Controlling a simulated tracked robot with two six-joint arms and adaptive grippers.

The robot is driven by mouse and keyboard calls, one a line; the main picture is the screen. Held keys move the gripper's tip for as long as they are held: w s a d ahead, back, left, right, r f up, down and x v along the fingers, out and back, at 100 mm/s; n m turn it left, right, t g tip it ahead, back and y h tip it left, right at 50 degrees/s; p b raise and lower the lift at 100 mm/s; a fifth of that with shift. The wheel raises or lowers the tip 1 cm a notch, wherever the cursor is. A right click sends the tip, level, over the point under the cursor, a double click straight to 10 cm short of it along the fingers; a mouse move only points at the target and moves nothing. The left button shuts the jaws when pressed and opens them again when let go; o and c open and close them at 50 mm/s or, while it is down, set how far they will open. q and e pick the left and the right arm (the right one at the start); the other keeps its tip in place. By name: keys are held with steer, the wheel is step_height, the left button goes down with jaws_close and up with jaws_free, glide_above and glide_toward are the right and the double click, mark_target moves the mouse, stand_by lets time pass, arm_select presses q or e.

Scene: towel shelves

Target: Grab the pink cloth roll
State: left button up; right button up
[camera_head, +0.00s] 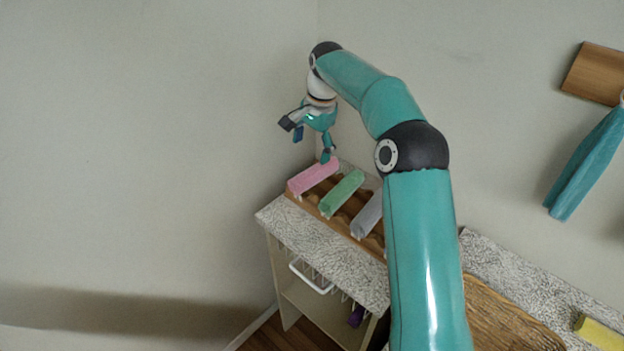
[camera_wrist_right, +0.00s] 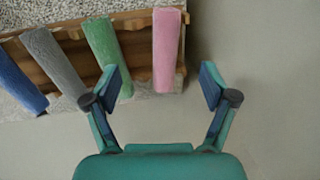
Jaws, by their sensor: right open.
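The pink cloth roll (camera_head: 314,177) lies at the left end of a wooden rack on the cabinet top. In the right wrist view the pink roll (camera_wrist_right: 168,50) points toward the space between my open fingers. My right gripper (camera_head: 311,145) is open and empty above the pink roll's far end; in the right wrist view its fingertips (camera_wrist_right: 158,86) stand on either side of the roll's near end, apart from it. The left fingertip there lies close in the picture to the green roll (camera_wrist_right: 107,55). My left gripper is not in view.
The green roll (camera_head: 342,192) and a grey roll (camera_head: 367,215) lie beside the pink one on the wooden rack (camera_head: 307,203). A blue roll (camera_wrist_right: 18,82) shows in the right wrist view. Walls stand close behind the cabinet (camera_head: 325,252). A teal towel (camera_head: 585,165) hangs at right.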

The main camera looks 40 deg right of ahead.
mark_target(309, 172)
step_height(309, 172, up, 3)
steer(key=d, duration=0.3)
steer(key=shift+m+t+h, duration=0.3)
steer(key=shift+m, duration=0.1)
steer(key=x, duration=1)
steer(key=shift+s+a+f, duration=0.15)
steer(key=shift+a+f, duration=0.05)
steer(key=shift+f, duration=0.05)
steer(key=x, duration=0.2)
steer(key=p+x, duration=0.1)
steer(key=x, duration=0.1)
steer(key=shift+a+f, duration=0.15)
steer(key=shift+a, duration=0.2)
steer(key=shift+f, duration=0.6)
steer(key=c, duration=1.3)
